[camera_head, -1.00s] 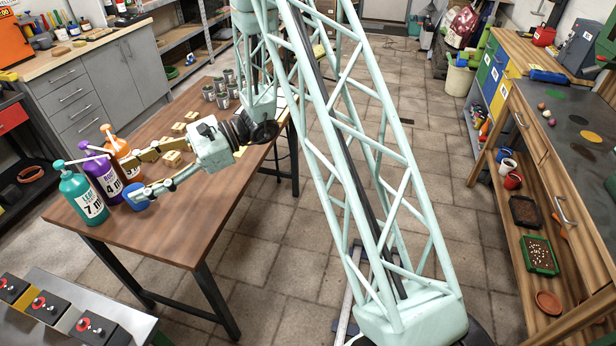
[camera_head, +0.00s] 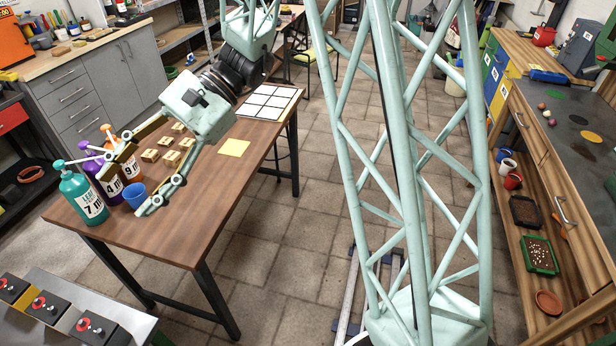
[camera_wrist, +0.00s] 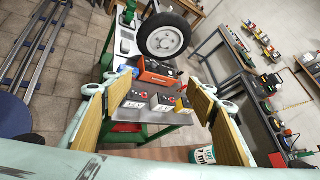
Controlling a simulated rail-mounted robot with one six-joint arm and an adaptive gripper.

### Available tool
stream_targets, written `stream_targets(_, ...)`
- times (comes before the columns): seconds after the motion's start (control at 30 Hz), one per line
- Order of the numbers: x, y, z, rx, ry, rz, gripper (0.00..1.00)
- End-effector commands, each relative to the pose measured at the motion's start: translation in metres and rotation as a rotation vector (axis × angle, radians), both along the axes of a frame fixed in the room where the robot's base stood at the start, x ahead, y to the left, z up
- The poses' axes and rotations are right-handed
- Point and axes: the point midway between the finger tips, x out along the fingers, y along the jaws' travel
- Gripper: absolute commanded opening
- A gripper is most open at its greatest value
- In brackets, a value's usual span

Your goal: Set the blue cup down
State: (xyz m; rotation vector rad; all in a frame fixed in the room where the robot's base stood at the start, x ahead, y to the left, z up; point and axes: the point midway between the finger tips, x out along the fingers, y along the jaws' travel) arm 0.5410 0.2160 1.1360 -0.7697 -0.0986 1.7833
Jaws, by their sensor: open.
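The blue cup (camera_head: 135,194) stands upright on the wooden table (camera_head: 185,225) near its left end, mouth up. My gripper (camera_head: 121,193) is open around the cup's place, one finger toward the bottles and the other close beside the cup on its right front. I cannot tell whether either finger touches the cup. In the wrist view my gripper's two wooden-padded fingers (camera_wrist: 160,108) are wide apart with nothing held between them. I cannot make out the cup surely there.
A teal bottle (camera_head: 82,195), a purple bottle (camera_head: 110,185) and an orange bottle (camera_head: 130,165) stand close by the cup. Several small wooden blocks (camera_head: 171,158), a yellow square (camera_head: 234,147) and a white grid board (camera_head: 270,101) lie farther along. The table's front right is clear.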

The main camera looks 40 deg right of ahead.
Motion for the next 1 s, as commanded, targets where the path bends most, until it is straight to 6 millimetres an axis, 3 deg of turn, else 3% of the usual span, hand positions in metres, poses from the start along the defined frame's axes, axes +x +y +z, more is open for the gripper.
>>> stream_targets(0.5,-0.076,-0.021,0.03,-0.183,-0.159,0.161,0.52)
stream_targets(1.0,-0.139,-0.054,0.047,-0.369,-0.324,0.3,0.52)
